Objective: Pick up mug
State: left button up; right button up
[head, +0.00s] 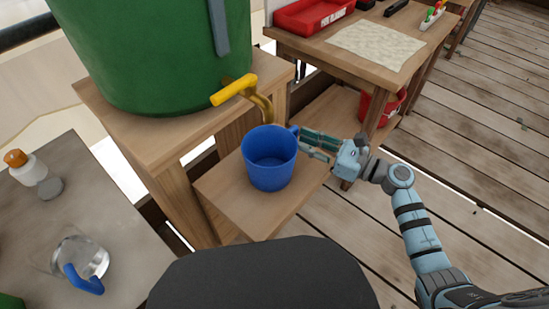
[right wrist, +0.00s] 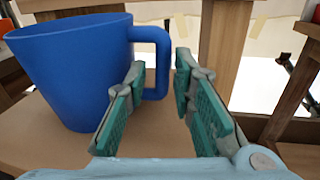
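A blue mug (head: 269,160) stands upright on a small low wooden stand (head: 222,190), below the yellow tap (head: 240,92) of a green barrel. Its handle points right, toward my right gripper (head: 303,140). In the right wrist view the mug (right wrist: 75,75) fills the left side, and its handle reaches in front of the fingers. My right gripper (right wrist: 158,88) is open, its fingers spread either side of the handle's outer part. I cannot tell whether a finger touches the handle. My left gripper is not in view.
The green barrel (head: 150,50) sits on a taller wooden stand behind the mug. A grey table (head: 120,215) at left holds a glass jug (head: 75,258) and a white bottle (head: 28,170). A wooden workbench (head: 405,75) with a red tray (head: 310,14) stands back right.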

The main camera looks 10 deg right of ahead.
aim_at(276, 155)
jog(key=x, duration=0.3)
jog(key=shift+w+a+f, duration=0.25)
jog(key=shift+w, duration=0.05)
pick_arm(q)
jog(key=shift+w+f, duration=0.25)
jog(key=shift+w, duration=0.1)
pick_arm(e)
jog(key=shift+c, duration=0.3)
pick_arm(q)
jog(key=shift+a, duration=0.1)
pick_arm(e)
grip_shut()
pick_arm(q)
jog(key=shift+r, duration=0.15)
pick_arm(e)
jog(key=shift+r, duration=0.25)
